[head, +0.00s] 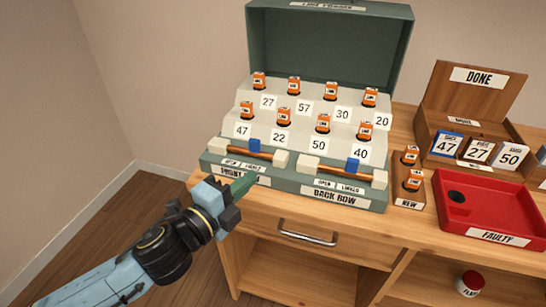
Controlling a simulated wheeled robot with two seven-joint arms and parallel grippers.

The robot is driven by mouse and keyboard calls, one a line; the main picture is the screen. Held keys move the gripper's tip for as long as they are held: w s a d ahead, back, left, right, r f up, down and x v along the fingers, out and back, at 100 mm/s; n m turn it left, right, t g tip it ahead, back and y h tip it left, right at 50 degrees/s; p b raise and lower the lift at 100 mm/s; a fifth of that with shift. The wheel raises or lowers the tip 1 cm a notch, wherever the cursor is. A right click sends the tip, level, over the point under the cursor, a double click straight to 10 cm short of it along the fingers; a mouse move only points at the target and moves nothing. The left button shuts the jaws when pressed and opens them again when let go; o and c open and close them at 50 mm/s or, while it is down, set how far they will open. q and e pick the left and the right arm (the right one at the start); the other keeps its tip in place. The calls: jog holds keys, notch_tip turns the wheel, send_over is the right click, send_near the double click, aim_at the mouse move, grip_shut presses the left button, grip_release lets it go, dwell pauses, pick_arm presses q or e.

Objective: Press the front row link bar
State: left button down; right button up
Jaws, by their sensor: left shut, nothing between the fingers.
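The front row link bar (236,150) is a copper rod between two white end blocks on the left front ledge of the green case (260,60). A blue piece (254,145) sits on it, right of its middle. Small "OPEN" and "LINKED" tags lie below it, and my left gripper partly covers the front row label (228,173). My left gripper (238,187) is shut and empty, in front of and below this bar, apart from it. Whether it touches the case front, I cannot tell. My right gripper is not in view.
A similar back row bar (330,170) with a blue piece lies to the right. Orange-topped units (283,115) with number cards stand on the case's steps. A "NEW" holder (408,200), a red "FAULTY" tray (450,213) and a wooden "DONE" box (465,105) stand farther right.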

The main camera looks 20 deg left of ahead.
aim_at(253, 148)
pick_arm(q)
jog(key=shift+w, duration=0.15)
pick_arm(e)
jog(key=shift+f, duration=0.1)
